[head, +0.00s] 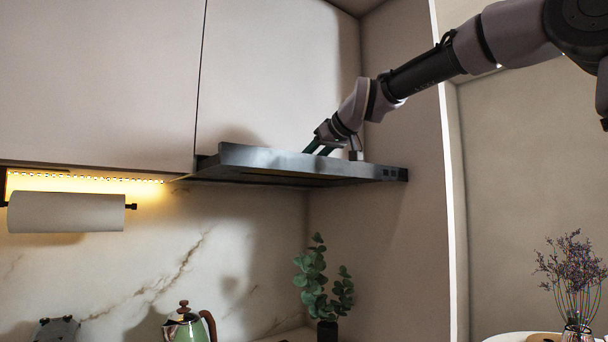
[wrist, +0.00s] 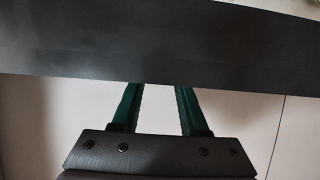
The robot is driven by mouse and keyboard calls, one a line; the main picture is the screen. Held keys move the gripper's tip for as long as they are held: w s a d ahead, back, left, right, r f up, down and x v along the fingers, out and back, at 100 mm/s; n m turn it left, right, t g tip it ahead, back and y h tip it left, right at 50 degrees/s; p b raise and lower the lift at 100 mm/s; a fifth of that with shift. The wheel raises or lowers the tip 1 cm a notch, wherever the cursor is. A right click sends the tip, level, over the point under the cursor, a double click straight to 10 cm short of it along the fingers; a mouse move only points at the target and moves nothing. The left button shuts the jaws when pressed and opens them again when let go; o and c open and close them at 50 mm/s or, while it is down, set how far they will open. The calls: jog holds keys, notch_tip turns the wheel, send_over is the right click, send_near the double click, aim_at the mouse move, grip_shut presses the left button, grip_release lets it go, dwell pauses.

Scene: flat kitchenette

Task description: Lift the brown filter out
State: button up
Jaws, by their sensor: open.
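A dark range hood (head: 290,165) is mounted under the upper cabinets in the head view. I cannot make out a brown filter in either view; the hood's underside is mostly dark and seen at a shallow angle. My gripper (head: 316,148) is above the hood's top front edge, with its fingers pointing down and left; their tips are partly hidden by the edge. In the wrist view the two green fingers of my gripper (wrist: 156,92) are apart, with nothing seen between them. Their tips reach the edge of a dark panel (wrist: 150,45), and I cannot tell whether they touch it.
Pale upper cabinets (head: 275,75) stand behind the hood, and a side wall (head: 405,220) stands at its right. A paper towel roll (head: 65,213) hangs at left. A green kettle (head: 188,326) and a leafy plant (head: 318,285) are below. The space under the hood looks clear.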

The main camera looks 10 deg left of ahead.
jog(key=shift+w+a+f, duration=0.3)
jog(key=shift+w+a, duration=0.15)
jog(key=shift+a, duration=0.05)
grip_shut()
dwell(1.1)
